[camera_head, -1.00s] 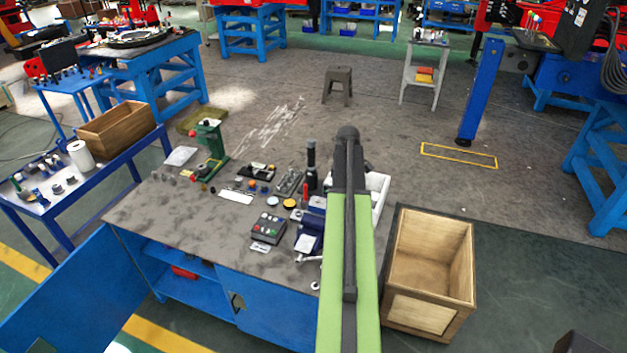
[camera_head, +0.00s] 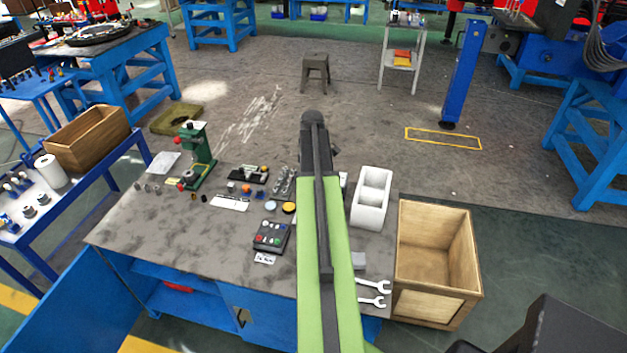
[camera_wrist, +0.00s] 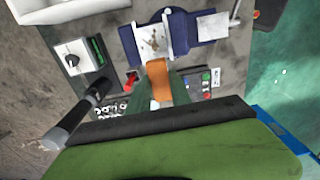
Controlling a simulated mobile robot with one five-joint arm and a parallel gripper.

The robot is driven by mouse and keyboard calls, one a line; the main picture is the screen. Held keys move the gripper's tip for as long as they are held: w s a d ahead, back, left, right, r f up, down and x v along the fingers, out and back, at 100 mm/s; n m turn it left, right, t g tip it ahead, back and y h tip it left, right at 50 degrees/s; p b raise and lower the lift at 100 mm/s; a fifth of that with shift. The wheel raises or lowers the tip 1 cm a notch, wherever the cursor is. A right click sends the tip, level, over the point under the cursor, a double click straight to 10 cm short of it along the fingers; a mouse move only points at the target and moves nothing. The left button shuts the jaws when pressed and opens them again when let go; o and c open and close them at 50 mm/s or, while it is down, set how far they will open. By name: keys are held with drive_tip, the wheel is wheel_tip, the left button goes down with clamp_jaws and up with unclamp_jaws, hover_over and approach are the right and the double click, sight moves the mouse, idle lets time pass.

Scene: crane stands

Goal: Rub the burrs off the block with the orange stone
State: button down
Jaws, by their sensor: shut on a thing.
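The orange stone (camera_wrist: 158,80) shows in the wrist view, held between the two fingers of my gripper (camera_wrist: 160,97), which is shut on it. Its far end points at the block (camera_wrist: 153,42), a pale metal piece with brown marks on its face. The block sits between the light jaws of a blue vise (camera_wrist: 203,28). The stone's tip lies at the block's near edge in the picture; I cannot tell if they touch. In the head view, my arm hides the stone, the block and most of the vise.
On the bench, a button box (camera_head: 270,236) stands left of my arm and a white two-part bin (camera_head: 371,198) right of it. Wrenches (camera_head: 373,294) lie near the front. A green press (camera_head: 197,155) stands at the back left. A wooden crate (camera_head: 437,265) is right of the bench.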

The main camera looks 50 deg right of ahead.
drive_tip(key=shift+s+d+f+n, duration=0.15)
drive_tip(key=shift+f+n, duration=0.2)
drive_tip(key=shift+n, duration=0.25)
drive_tip(key=shift+s+b, duration=0.15)
drive_tip(key=shift+b, duration=0.15)
